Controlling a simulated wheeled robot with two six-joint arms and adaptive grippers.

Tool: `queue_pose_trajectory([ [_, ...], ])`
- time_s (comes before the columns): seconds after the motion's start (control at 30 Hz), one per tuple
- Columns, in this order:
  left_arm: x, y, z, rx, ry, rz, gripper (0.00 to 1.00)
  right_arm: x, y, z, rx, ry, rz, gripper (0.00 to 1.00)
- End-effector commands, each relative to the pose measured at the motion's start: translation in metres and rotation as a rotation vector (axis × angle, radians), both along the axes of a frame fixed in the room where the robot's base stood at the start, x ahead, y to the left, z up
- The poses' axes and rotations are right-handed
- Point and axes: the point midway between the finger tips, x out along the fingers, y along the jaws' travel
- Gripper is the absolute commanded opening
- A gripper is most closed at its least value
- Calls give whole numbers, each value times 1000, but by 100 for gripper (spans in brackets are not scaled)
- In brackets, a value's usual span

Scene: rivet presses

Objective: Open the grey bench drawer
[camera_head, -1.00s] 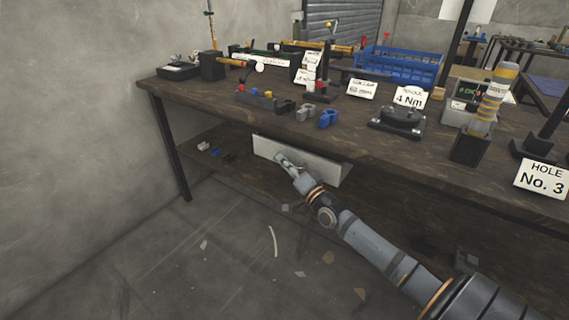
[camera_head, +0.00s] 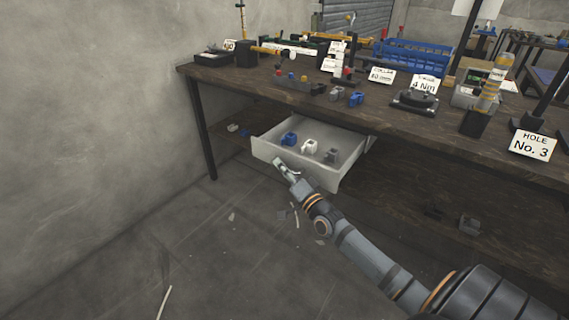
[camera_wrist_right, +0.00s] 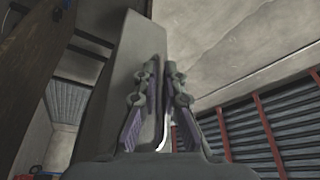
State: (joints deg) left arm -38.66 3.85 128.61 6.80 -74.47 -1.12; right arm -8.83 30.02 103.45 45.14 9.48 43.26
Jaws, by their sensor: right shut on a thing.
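The grey bench drawer (camera_head: 310,180) stands pulled out from under the dark wooden bench (camera_head: 400,140) in the head view. Inside it lie a blue part (camera_head: 289,138), a white part (camera_head: 309,146) and a grey part (camera_head: 331,155). My right gripper (camera_head: 278,164) is at the drawer's front face, towards its left end, shut on the drawer's handle, which the fingers mostly hide. In the right wrist view, the fingers (camera_wrist_right: 161,100) are close together against the pale drawer front (camera_wrist_right: 128,70). My left gripper is not in view.
The bench top holds a blue crate (camera_head: 415,58), several coloured clamps, black fixtures and label cards such as "HOLE No. 3" (camera_head: 533,145). A lower shelf with a few small parts runs beneath. The floor in front is open, with scattered scraps.

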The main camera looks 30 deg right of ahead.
Motion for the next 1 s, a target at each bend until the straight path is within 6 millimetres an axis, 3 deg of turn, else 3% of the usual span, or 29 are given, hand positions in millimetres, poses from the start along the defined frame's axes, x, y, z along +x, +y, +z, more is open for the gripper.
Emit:
queue_pose_trajectory([
  [0.63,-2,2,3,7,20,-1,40,-3,7,-1,0,1,-1,0],
  [0.67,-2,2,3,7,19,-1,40,-3,7,-1,0,1,-1,11],
  [0.73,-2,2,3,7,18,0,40,-3,7,-1,0,1,-1,19],
  [1.0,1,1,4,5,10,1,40,-3,7,0,0,0,0,19],
])
